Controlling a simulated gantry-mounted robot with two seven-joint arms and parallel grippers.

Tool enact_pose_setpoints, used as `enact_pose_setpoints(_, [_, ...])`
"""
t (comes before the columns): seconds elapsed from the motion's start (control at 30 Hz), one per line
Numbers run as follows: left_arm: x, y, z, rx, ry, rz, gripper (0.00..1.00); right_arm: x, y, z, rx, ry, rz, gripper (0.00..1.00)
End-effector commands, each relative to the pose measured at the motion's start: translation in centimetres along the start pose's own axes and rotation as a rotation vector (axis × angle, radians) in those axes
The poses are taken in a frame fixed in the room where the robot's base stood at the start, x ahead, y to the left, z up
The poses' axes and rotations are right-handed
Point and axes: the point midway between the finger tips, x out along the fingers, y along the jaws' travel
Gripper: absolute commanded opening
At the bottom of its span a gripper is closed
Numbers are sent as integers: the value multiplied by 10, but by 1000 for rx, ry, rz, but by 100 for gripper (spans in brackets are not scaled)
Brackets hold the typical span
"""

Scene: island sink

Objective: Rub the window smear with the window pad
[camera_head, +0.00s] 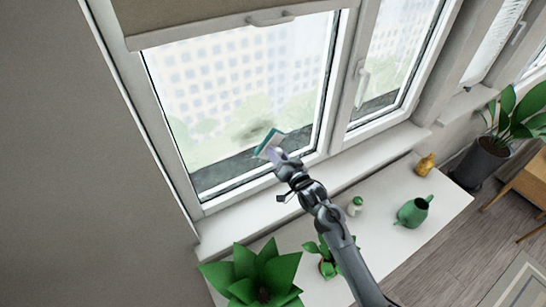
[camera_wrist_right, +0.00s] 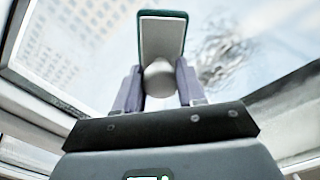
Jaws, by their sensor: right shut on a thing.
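The window smear (camera_head: 254,131) is a dark grey smudge low on the left window pane. In the right wrist view the smear (camera_wrist_right: 222,57) shows as dark streaks to the right of the pad. The window pad (camera_head: 269,144) is a flat piece with a teal edge and a pale face. My right gripper (camera_head: 277,156) is shut on it; in the wrist view the fingers (camera_wrist_right: 160,88) close on its round grey grip, with the pad (camera_wrist_right: 162,38) beyond them. The pad is just below and right of the smear in the head view. I cannot tell whether it touches the glass. My left gripper is not in view.
A white sill (camera_head: 240,226) runs below the window. On the low white table (camera_head: 385,235) stand a green watering can (camera_head: 413,211), a small white-and-green bottle (camera_head: 355,206), a yellow pear-shaped object (camera_head: 425,165) and leafy plants (camera_head: 262,277). A blind (camera_head: 190,17) hangs above the pane.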

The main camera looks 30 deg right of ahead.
Motion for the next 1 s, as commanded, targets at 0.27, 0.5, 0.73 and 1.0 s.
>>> enact_pose_setpoints(0.27, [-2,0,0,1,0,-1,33,0,10,-7,-1,0,0,15])
enact_pose_setpoints(0.5, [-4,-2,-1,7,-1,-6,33,0,26,-16,-1,1,-1,15])
enact_pose_setpoints(0.73, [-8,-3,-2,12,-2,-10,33,0,27,-22,1,0,-2,15])
enact_pose_setpoints(1.0, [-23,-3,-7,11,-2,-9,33,2,18,-37,0,1,-3,15])
